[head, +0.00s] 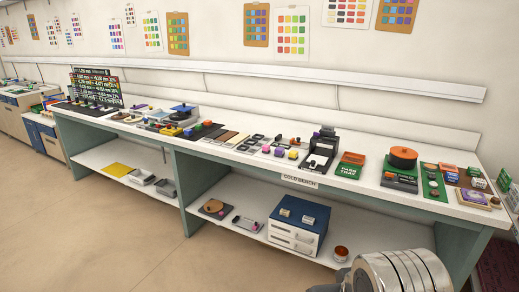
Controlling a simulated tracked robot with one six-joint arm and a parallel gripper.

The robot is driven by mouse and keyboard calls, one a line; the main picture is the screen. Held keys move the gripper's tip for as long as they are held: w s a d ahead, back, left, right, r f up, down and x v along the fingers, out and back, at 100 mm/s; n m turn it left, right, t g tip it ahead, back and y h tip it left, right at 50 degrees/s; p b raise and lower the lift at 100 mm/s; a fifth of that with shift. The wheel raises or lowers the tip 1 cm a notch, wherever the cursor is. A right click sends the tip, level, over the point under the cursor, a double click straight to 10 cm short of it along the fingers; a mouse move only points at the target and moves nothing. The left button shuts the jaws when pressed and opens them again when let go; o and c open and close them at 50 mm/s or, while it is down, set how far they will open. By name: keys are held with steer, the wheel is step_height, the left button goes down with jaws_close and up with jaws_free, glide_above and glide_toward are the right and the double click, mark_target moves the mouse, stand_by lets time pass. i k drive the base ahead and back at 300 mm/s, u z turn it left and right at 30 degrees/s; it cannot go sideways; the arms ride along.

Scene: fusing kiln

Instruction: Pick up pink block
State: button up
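A small pink-purple block (279,151) sits on the white bench top near the middle of the long bench, left of a dark machine. A yellow block (293,154) is just right of it. Another small pinkish piece (266,148) is just left of it. Part of my metallic arm shows at the bottom right, on the near side of the bench; my gripper's fingers are not visible.
The bench (445,208) is crowded. A dark machine (320,150) stands right of the blocks, then an orange round pot (403,157) and green boxes. The lower shelf holds a blue-and-white drawer unit (296,226). The floor (110,235) at left is clear.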

mark_target(266, 148)
steer(key=u, duration=0.25)
steer(key=i, duration=0.9)
steer(key=u, duration=0.4)
steer(key=i, duration=1.85)
steer(key=z, duration=0.3)
steer(key=i, duration=0.55)
steer(key=z, duration=0.3)
